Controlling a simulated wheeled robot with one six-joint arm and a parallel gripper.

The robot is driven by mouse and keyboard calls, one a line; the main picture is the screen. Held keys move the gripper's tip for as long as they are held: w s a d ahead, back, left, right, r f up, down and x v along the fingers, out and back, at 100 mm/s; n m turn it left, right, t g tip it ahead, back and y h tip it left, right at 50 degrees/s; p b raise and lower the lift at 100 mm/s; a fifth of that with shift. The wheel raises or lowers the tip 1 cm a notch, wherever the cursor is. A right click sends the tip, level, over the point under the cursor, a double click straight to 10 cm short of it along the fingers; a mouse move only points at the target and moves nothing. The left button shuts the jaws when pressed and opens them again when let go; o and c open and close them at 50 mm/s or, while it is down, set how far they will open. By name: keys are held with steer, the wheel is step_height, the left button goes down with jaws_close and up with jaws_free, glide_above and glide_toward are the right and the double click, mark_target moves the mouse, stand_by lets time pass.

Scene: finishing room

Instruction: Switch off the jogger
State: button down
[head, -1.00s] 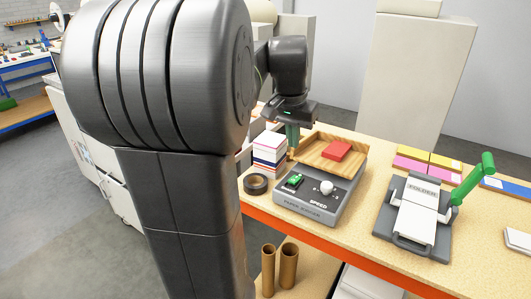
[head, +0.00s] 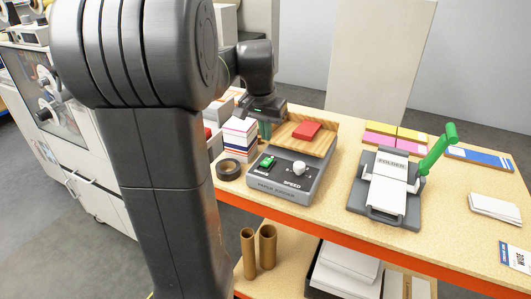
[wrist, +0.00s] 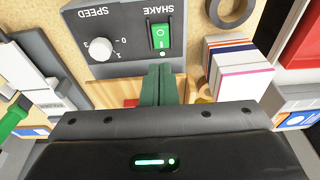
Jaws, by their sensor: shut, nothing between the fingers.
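The paper jogger (head: 284,186) is a grey box on the table with a wooden tray (head: 300,132) on top and a red block (head: 306,130) in the tray. Its sloped front carries a green rocker switch (head: 267,162), labelled SHAKE in the wrist view (wrist: 160,37), and a white SPEED knob (head: 299,168), also in the wrist view (wrist: 101,49). The switch appears lit green. My gripper (head: 265,131) hangs over the tray's left side, behind the switch. Its green fingers (wrist: 159,84) are shut and empty, pointing towards the switch in the wrist view, apart from it.
A paper stack (head: 240,139) and a tape roll (head: 228,169) stand left of the jogger. A folder device (head: 388,190) with a green lever (head: 438,148) stands to the right. Cardboard tubes (head: 267,247) stand on the lower shelf. Bare tabletop lies between jogger and folder.

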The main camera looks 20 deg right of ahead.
mark_target(266, 163)
steer(key=x, duration=0.4)
steer(key=s+a+x, duration=0.1)
steer(key=x, duration=0.2)
steer(key=shift+a+f, duration=0.1)
steer(key=shift+f, duration=0.15)
steer(key=b, duration=0.2)
steer(key=f+h+b, duration=0.1)
steer(key=b, duration=0.1)
steer(key=shift+s+a+f+t, duration=0.25)
steer(key=shift+t, duration=0.15)
steer(key=shift+r, duration=0.35)
steer(key=shift+w+d+p, duration=0.1)
steer(key=shift+d+p, duration=0.05)
steer(key=shift+p, duration=0.15)
steer(key=shift+w+d+r+p, duration=0.2)
steer(key=shift+w+d+p, duration=0.1)
steer(key=shift+w+d, duration=0.2)
steer(key=shift+r, duration=0.1)
